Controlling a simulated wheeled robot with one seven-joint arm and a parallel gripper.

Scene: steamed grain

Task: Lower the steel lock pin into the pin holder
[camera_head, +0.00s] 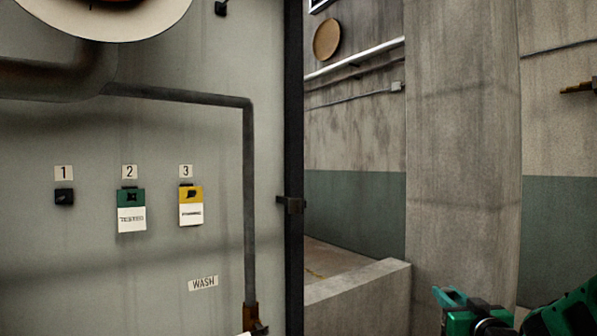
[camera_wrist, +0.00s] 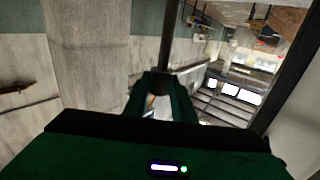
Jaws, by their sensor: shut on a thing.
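My gripper (camera_wrist: 164,86) shows in the wrist view, its green fingers closed around the dark end of a slim grey rod. The rod, which looks like the steel lock pin (camera_wrist: 171,40), extends from the fingertips to the top edge of that view. In the head view only green and black parts of my arm show at the lower right; the pin cannot be made out there. I cannot identify the pin holder for certain in either view.
In the head view a grey panel (camera_head: 90,260) carries labels 1, 2 and 3, a green tag (camera_head: 131,197), a yellow tag (camera_head: 190,194) and a WASH label (camera_head: 203,283). A pipe (camera_head: 249,200) runs down it. A concrete pillar (camera_head: 462,150) and low wall (camera_head: 355,290) stand right.

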